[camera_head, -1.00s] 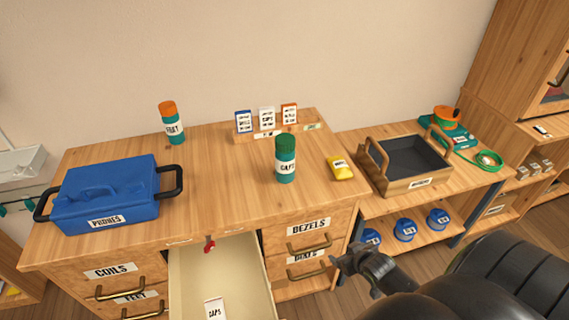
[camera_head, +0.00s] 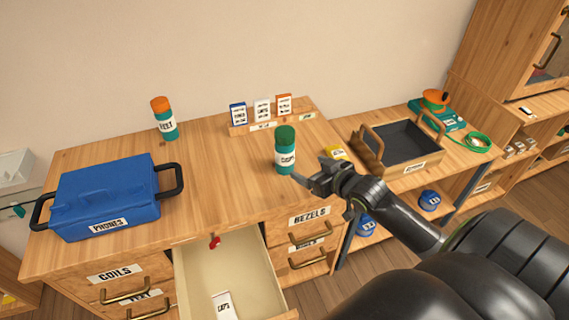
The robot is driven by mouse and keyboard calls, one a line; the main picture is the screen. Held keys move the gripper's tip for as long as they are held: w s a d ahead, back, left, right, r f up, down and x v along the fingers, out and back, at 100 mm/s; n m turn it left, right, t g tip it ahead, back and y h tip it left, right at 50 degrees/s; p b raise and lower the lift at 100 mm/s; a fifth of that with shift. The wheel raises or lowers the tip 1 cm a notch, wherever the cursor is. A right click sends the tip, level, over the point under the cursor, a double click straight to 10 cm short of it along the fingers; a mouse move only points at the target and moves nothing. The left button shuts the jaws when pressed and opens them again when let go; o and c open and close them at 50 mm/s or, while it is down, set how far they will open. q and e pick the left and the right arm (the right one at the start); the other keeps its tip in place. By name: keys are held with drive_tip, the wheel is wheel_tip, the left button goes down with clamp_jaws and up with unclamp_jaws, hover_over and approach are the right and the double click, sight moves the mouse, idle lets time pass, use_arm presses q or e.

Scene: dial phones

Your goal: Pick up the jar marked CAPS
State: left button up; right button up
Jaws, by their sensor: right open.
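The jar marked CAPS (camera_head: 285,150) is teal with a dark green lid and a white label. It stands upright on the wooden dresser top, right of centre. My right gripper (camera_head: 308,182) is open and empty, just right of and in front of the jar's lower part. I cannot tell whether a finger touches the jar. My left gripper is not in view.
A teal jar with an orange lid (camera_head: 164,118) stands at the back left. A blue PHONES case (camera_head: 108,195) sits at the left. An open drawer (camera_head: 250,270) juts out in front. A small card rack (camera_head: 272,125) stands behind the jar.

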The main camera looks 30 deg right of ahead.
sight(290, 158)
drive_tip(key=x, duration=1.3)
drive_tip(key=shift+w+d, duration=0.15)
drive_tip(key=shift+w, duration=0.05)
drive_tip(key=c, duration=1.3)
drive_tip(key=shift+o, duration=0.2)
drive_tip(key=shift+r, duration=0.1)
